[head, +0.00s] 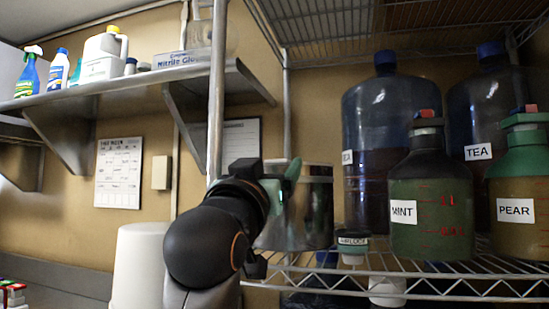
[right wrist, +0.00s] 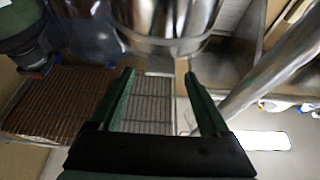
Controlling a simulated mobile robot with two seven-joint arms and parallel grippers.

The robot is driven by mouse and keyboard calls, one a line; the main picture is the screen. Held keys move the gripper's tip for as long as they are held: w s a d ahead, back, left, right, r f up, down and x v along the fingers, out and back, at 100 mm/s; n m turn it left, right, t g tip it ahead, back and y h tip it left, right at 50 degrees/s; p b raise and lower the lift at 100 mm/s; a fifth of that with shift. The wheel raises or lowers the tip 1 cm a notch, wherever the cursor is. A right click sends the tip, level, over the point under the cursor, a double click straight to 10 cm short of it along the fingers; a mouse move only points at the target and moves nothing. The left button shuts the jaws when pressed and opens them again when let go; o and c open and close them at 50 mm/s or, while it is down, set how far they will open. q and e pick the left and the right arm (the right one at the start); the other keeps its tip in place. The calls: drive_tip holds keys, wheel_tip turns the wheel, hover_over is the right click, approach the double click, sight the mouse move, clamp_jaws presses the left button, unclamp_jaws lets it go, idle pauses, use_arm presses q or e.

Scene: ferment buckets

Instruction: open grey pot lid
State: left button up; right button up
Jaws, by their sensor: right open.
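A shiny metal pot (head: 320,205) stands on the wire shelf, partly hidden behind my right arm and gripper. In the right wrist view the pot (right wrist: 165,18) shows at the top centre, with its rim toward my fingers. A small grey piece (right wrist: 160,66), perhaps the lid's handle, sticks out from the rim between my fingertips. I cannot tell whether the fingers touch it. My right gripper (head: 284,184) is in front of the pot, with green fingers. It is open in the wrist view (right wrist: 158,78). My left gripper is not in view.
On the wire shelf (head: 440,286) right of the pot stand a small airlock jar (head: 352,247), a mint jug (head: 432,195), a pear jug (head: 520,190) and large tea bottles (head: 378,110). A white bucket (head: 138,265) stands left of my arm. A metal wall shelf (head: 130,97) is above left.

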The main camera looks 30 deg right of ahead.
drive_tip(key=shift+x, duration=1.2)
clamp_jaws()
idle(0.6)
